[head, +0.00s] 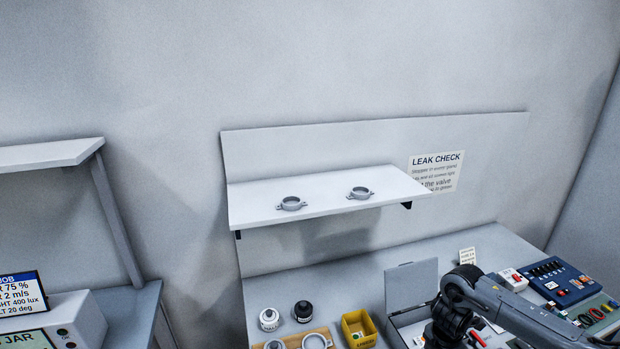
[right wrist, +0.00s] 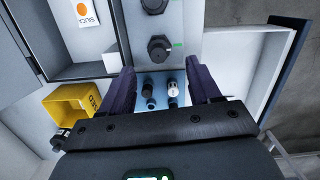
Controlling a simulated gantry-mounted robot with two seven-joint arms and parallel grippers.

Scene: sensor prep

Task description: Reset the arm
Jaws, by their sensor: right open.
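My right arm (head: 505,305) comes in from the lower right in the head view, and its dark wrist is over the bench beside an open grey box (head: 412,285). My right gripper (right wrist: 160,70) shows in the right wrist view with its two dark fingers spread apart and nothing held between them. Beyond the fingers are small dark fittings and a white-topped fitting (right wrist: 173,88) on a blue surface. Two black knobs on a grey panel (right wrist: 158,30) lie farther ahead. My left gripper is in neither view.
A yellow bin (head: 358,328) stands left of the box; it also shows in the right wrist view (right wrist: 72,104). Two jars, one white-lidded (head: 268,319) and one black-lidded (head: 302,311), stand farther left. A wall shelf (head: 325,205) holds two grey rings. A blue switch panel (head: 560,280) is at right.

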